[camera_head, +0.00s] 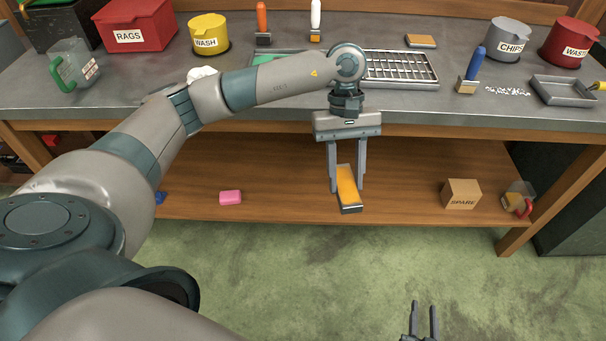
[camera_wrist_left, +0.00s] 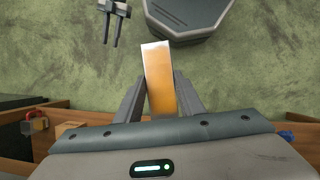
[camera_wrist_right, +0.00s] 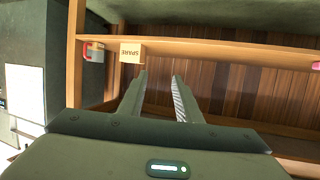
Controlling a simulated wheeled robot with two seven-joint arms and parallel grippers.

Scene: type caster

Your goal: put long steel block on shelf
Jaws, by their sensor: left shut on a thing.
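My left gripper (camera_head: 346,188) is shut on a long block (camera_head: 348,187) with an orange-yellow face and steel-grey sides and end. The block hangs tilted between the fingers, and it also shows in the left wrist view (camera_wrist_left: 160,80). In the head view the block overlaps the wooden lower shelf (camera_head: 285,190) under the bench; its exact height above the shelf or distance in front is hard to tell. My right gripper (camera_head: 423,312) is open and empty, low over the green floor; its fingers also show apart in the right wrist view (camera_wrist_right: 160,88).
On the shelf are a pink block (camera_head: 230,197), a SPARE box (camera_head: 461,194) and a red-handled container (camera_head: 518,199). The grey benchtop (camera_head: 130,115) above carries bins, brushes, a rack (camera_head: 402,68) and a similar short block (camera_head: 420,41). The shelf between pink block and SPARE box looks clear.

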